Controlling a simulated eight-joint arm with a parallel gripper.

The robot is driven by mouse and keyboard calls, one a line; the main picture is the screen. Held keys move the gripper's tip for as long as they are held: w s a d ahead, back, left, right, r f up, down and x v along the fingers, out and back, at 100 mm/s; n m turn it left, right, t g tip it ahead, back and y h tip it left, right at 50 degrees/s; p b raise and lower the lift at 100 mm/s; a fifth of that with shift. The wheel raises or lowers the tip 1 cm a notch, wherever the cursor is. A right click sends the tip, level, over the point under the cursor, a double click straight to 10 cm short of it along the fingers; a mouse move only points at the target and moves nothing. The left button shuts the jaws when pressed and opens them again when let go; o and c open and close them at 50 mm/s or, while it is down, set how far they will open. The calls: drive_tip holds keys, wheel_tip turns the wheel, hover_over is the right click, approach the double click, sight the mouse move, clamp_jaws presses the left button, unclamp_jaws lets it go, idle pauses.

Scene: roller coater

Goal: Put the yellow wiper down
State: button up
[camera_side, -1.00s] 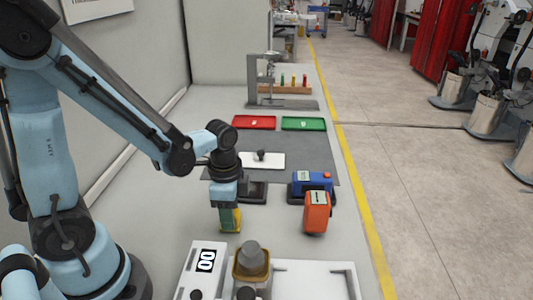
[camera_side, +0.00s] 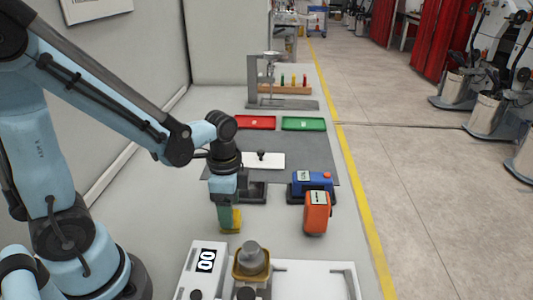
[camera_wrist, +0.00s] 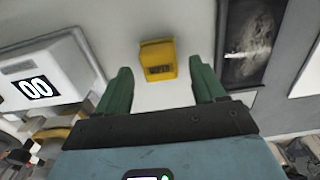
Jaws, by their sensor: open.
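The yellow wiper (camera_wrist: 158,60) rests on the light bench top, seen in the wrist view between and beyond my fingertips. In the side view the wiper (camera_side: 236,222) shows at the foot of my gripper, partly hidden by it. My gripper (camera_wrist: 160,82) has two green fingers spread wide apart. Nothing is held between them, and gaps show on both sides of the wiper. In the side view my gripper (camera_side: 226,214) points down, close to the bench.
A white device with a "00" display (camera_side: 206,261) stands in front. Orange (camera_side: 316,212) and blue (camera_side: 313,184) devices stand to the right. A dark pad (camera_side: 252,191) lies behind my gripper. Red (camera_side: 255,122) and green (camera_side: 304,123) trays lie farther back.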

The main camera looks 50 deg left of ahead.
sight(235, 214)
wheel_tip(235, 214, up, 10)
drive_tip(key=n+t, duration=0.7)
drive_tip(key=n, duration=0.2)
drive_tip(key=shift+w+d+r, duration=0.25)
drive_tip(key=shift+w+d, duration=0.1)
idle(0.8)
drive_tip(key=shift+o, duration=0.9)
